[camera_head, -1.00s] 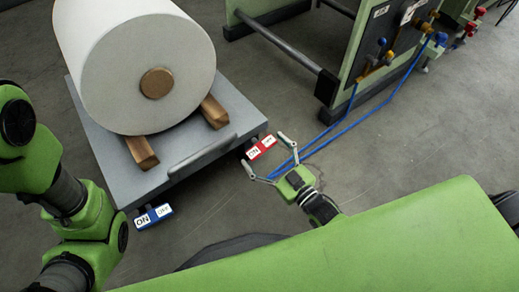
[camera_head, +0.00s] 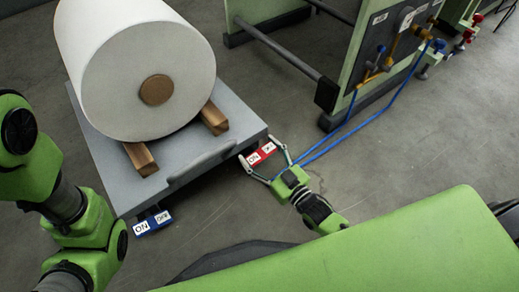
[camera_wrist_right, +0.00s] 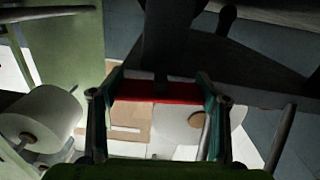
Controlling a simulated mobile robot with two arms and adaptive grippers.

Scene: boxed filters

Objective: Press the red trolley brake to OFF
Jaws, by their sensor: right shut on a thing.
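The red trolley brake (camera_head: 262,154) is a small pedal with white lettered labels, low at the trolley's front right corner. My right gripper (camera_head: 259,148) has its two fingers on either side of this pedal and is shut on it. In the right wrist view, the red pedal (camera_wrist_right: 158,92) spans the space between the fingers. The pedal's labels are too small to read surely, and its tilt cannot be told. My left arm shows at the left of the head view, but its gripper is out of view.
The grey trolley (camera_head: 104,165) carries a large white roll (camera_head: 110,60) on wooden blocks. A blue pedal (camera_head: 153,223) sits at its front left corner. A green machine frame (camera_head: 352,65) and blue hoses (camera_head: 350,130) are to the right. Floor is clear around the hoses.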

